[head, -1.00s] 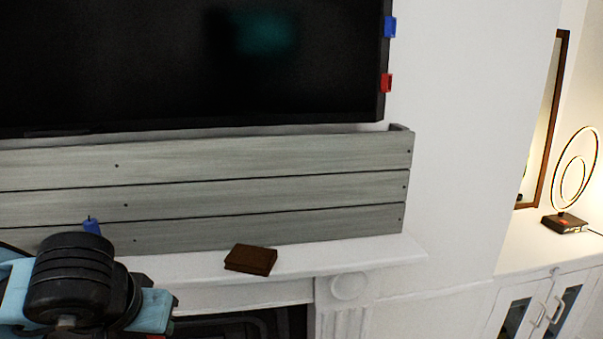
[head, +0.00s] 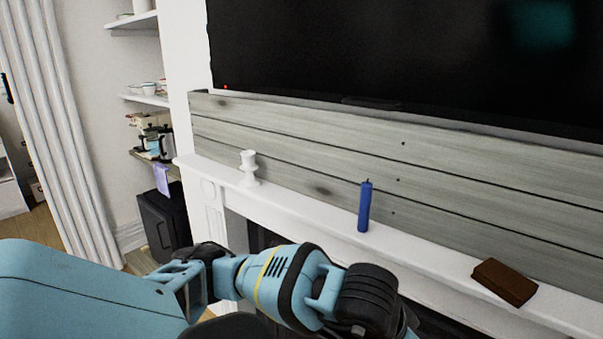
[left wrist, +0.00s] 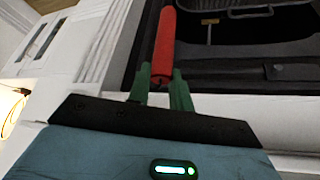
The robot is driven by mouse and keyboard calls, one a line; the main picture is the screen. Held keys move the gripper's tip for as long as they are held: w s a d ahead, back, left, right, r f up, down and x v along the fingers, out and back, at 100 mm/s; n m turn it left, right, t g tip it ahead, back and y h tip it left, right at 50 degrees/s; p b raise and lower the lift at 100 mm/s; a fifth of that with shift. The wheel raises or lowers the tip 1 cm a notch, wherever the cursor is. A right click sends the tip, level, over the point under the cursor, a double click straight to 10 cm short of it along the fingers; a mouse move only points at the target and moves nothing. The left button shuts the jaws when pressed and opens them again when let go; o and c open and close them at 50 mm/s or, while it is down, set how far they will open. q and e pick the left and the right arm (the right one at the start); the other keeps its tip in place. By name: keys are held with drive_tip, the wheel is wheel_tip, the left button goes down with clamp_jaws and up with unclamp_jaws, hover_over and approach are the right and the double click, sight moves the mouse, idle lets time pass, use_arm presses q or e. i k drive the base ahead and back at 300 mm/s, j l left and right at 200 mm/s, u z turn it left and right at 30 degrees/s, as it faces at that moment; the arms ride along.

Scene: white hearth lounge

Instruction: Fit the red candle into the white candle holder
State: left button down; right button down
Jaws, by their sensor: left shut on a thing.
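The red candle (left wrist: 165,40) is in the left wrist view, a long cylinder between the green fingertips of my left gripper (left wrist: 161,80), which is shut on it near one end. The candle extends away from the gripper, past a dark fireplace opening. In the head view my left arm comes in from the left, but its fingers and the red candle are hidden or out of frame. The white candle holder (head: 249,170) stands upright and empty-looking at the left end of the white mantel. My left wrist is below and to the right of it. My right gripper is not in view.
A blue candle (head: 364,206) stands on the mantel (head: 290,199) to the right of the holder. A brown box (head: 504,282) lies farther right. Grey planks (head: 300,150) and a black TV (head: 400,60) are behind. The mantel is clear between holder and blue candle.

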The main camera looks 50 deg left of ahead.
sight(249, 165)
drive_tip(key=k+j, duration=0.1)
drive_tip(key=j, duration=0.3)
drive_tip(key=j+z, duration=0.15)
drive_tip(key=j, duration=0.3)
drive_tip(key=k+j, duration=0.15)
drive_tip(key=j, duration=0.25)
drive_tip(key=k+j+z, duration=0.15)
drive_tip(key=j, duration=0.25)
drive_tip(key=k+j, duration=0.1)
drive_tip(key=j, duration=0.3)
drive_tip(key=k+j+z, duration=0.15)
drive_tip(key=j, duration=0.25)
drive_tip(key=k+j, duration=0.1)
drive_tip(key=j, duration=0.25)
drive_tip(key=k+j+z, duration=0.1)
drive_tip(key=j, duration=0.3)
